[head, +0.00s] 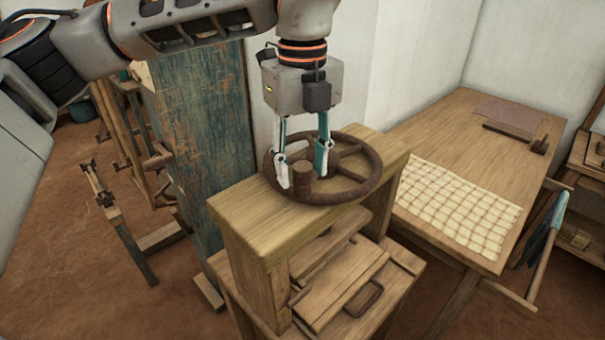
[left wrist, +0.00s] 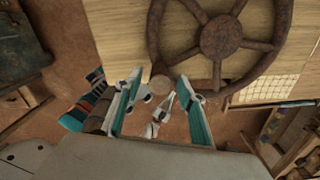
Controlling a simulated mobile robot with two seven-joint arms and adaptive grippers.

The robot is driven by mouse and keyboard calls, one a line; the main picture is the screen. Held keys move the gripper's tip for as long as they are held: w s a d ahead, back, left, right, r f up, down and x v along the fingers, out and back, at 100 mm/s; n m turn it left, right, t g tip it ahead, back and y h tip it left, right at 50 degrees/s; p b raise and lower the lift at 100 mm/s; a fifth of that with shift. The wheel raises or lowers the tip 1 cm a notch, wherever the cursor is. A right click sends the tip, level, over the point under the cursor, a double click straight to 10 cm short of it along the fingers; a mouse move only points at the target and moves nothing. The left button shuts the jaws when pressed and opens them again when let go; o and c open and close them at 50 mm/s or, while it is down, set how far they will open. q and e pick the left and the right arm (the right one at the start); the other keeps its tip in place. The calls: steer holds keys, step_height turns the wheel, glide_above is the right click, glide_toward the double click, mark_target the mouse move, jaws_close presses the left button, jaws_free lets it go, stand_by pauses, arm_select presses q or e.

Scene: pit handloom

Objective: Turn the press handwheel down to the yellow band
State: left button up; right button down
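The press handwheel (head: 362,186) is a dark brown spoked wheel lying flat on top of the wooden press frame (head: 237,208). A short round knob (head: 302,180) stands on its near rim. My left gripper (head: 303,170) points down with one finger on each side of the knob. In the left wrist view, the handwheel (left wrist: 222,37) fills the top, and the knob (left wrist: 160,84) lies between the tips of the parted fingers (left wrist: 160,82). A gap seems to show beside the knob, so contact is unclear. No yellow band can be made out. My right gripper is not seen.
A wooden table (head: 440,125) with a cream checked cloth (head: 457,208) stands right of the press. A worn blue-green board (head: 205,125) stands upright at its left. A drawer-like board with a handle (head: 365,299) lies below the wheel.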

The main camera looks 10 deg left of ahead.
arm_select(q)
steer(key=shift+f, duration=1.25)
jaws_close()
